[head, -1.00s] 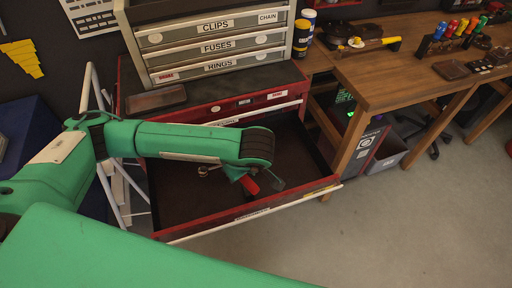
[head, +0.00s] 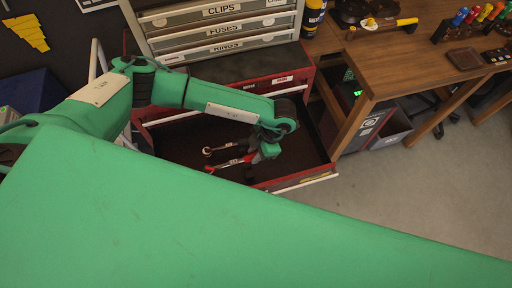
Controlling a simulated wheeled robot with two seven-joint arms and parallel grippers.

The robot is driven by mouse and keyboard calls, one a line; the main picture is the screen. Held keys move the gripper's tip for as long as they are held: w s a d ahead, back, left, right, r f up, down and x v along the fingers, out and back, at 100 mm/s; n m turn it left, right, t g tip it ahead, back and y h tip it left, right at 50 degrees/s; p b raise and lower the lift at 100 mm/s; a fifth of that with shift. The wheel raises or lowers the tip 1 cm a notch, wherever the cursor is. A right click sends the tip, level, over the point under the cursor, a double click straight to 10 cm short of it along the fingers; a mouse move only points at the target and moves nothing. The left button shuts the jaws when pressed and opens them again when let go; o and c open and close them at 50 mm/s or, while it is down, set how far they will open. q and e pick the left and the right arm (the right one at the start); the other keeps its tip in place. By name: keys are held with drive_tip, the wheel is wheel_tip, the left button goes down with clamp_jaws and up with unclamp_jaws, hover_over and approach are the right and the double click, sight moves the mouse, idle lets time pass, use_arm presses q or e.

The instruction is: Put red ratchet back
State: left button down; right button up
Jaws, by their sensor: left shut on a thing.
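The red ratchet (head: 226,165) lies level, low inside the open drawer (head: 185,150) of the red tool chest. It has a red end on the left and a metal shaft. My left gripper (head: 256,158) points down into the drawer and is shut on the ratchet's right part, which it partly hides. I cannot tell whether the ratchet touches the drawer floor. Another metal tool (head: 214,149) lies in the drawer just behind the ratchet. My right gripper is not in view.
A grey drawer cabinet (head: 225,28) labelled CLIPS and FUSES stands on the chest. A wooden workbench (head: 420,55) with screwdrivers and a yellow-handled hammer (head: 385,25) is on the right. A large green link of my own arm covers the lower picture. Grey floor is clear at right.

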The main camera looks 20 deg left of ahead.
use_arm(q)
drive_tip(key=shift+f+b, duration=0.4)
drive_tip(key=shift+f, duration=0.35)
wheel_tip(320, 180, down, 3)
drive_tip(key=shift+f+b, duration=0.2)
drive_tip(key=shift+b, duration=0.85)
drive_tip(key=shift+f+b, duration=1)
drive_tip(key=shift+f, duration=0.65)
drive_tip(key=shift+w+a, duration=0.1)
drive_tip(key=shift+w, duration=0.05)
drive_tip(key=shift+f+b, duration=0.1)
drive_tip(key=shift+b, duration=0.2)
drive_tip(key=shift+f+b, duration=0.35)
drive_tip(key=shift+b, duration=0.05)
drive_tip(key=c, duration=1.1)
unclamp_jaws()
